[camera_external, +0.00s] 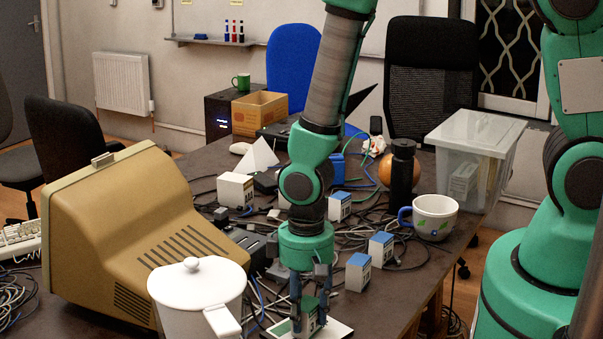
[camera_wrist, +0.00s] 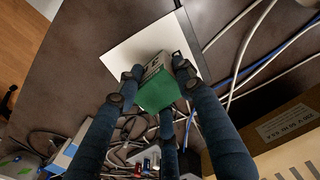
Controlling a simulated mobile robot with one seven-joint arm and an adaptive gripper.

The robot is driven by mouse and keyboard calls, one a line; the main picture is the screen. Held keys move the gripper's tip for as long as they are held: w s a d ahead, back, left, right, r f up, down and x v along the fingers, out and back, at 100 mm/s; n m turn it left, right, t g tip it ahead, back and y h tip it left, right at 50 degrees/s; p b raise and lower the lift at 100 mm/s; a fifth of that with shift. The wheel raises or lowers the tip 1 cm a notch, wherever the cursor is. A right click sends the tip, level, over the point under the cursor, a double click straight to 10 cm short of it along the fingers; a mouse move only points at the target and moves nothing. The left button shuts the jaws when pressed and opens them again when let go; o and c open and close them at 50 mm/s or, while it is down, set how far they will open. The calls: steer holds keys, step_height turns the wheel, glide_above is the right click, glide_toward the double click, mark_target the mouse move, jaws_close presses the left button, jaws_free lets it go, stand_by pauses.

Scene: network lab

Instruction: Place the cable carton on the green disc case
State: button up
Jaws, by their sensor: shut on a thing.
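My gripper (camera_external: 308,308) points down at the table's front edge. Its fingers are shut on a small cable carton (camera_external: 306,318), white-sided with a green end. In the wrist view the carton's green face (camera_wrist: 160,93) and printed white side show between the fingers (camera_wrist: 152,85). A flat white square case (camera_wrist: 135,48) lies beneath it; in the external view the case (camera_external: 338,329) shows a pale top with some green at its left. The carton is over the case; I cannot tell whether it touches it. The fingers hide part of the carton.
A white lidded pot (camera_external: 198,296) and beige monitor (camera_external: 140,230) stand left of my gripper. Blue-topped cartons (camera_external: 358,271), a mug (camera_external: 434,216) and loose cables lie to the right and behind. A clear bin (camera_external: 472,155) stands at the back right.

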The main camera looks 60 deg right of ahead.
mark_target(306, 304)
stand_by(0.3)
steer(key=o, duration=1.3)
steer(key=shift+f, duration=0.1)
steer(key=shift+c, duration=0.2)
steer(key=shift+r, duration=0.2)
step_height(306, 304, up, 12)
steer(key=p, duration=0.2)
